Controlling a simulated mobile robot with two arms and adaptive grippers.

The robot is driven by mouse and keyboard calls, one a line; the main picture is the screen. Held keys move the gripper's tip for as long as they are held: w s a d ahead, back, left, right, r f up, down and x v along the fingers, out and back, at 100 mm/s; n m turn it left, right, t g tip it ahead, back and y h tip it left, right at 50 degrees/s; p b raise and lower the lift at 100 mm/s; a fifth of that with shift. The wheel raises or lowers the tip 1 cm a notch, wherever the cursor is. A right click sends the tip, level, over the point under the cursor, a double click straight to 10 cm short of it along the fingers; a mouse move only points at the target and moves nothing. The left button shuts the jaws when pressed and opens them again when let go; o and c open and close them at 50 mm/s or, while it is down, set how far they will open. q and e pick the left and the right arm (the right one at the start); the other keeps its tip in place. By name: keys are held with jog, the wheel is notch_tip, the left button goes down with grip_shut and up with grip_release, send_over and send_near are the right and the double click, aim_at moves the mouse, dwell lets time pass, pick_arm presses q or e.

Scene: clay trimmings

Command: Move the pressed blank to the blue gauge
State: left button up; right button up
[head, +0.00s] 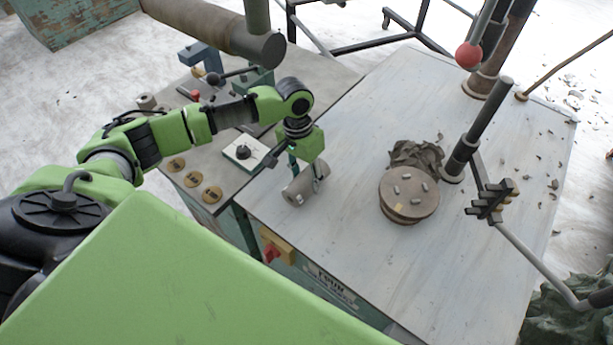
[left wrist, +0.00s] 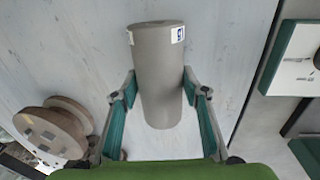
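The pressed blank, which I take to be the grey cylinder (head: 303,187), lies on its side near the left edge of the pale table. In the left wrist view the blank (left wrist: 160,75) has a small white label with a blue mark near its far end. My left gripper (head: 306,176) is down over it. A blue device (head: 199,56), probably the blue gauge, stands at the back of the grey side bench. My right gripper does not show.
A round disc (head: 408,192) bearing small grey pieces stands mid-table beside a dark crumpled heap (head: 417,154). Upright posts and a lever with a red knob (head: 468,55) stand at the right. A white dial plate (head: 245,152) and brass discs (head: 193,180) are on the side bench (head: 225,190).

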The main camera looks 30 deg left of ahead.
pick_arm(q)
jog(key=shift+o, duration=1.3)
jog(key=shift+r, duration=0.15)
